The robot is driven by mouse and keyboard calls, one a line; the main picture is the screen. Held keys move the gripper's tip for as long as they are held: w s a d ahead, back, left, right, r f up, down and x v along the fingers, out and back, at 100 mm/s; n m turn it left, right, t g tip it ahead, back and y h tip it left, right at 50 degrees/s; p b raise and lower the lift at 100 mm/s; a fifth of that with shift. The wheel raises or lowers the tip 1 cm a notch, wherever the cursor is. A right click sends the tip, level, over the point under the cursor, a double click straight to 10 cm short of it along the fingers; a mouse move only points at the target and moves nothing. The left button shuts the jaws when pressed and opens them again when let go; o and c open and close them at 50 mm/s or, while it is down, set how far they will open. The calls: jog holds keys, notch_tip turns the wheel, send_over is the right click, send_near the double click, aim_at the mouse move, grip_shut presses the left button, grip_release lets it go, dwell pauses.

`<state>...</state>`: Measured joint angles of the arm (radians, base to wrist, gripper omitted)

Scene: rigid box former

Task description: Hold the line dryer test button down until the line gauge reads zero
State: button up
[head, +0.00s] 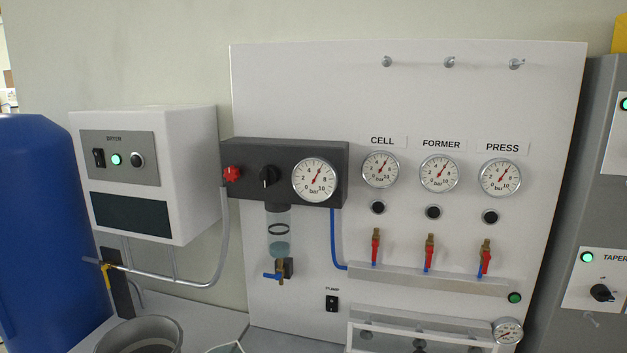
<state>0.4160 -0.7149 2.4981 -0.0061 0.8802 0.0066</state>
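The white dryer box (185,190), labelled DRYER, hangs on the left of the wall. Its grey panel (148,175) has a black rocker switch (98,158), a lit green lamp (116,160) and a round black button with a pale ring (137,160). Nothing touches this button. The large bar gauge (314,180) sits on the dark regulator block (238,155); its needle points up and right, near 6, well off zero. I cannot see a label calling it the line gauge. My gripper is not in the head view.
Three smaller gauges, CELL (380,170), FORMER (440,173) and PRESS (500,178), also read above zero. Red-handled valves (430,247) stand below them. A blue tank (50,230) is left of the dryer. A yellow-handled valve (105,270) and grey bucket (165,322) are below it.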

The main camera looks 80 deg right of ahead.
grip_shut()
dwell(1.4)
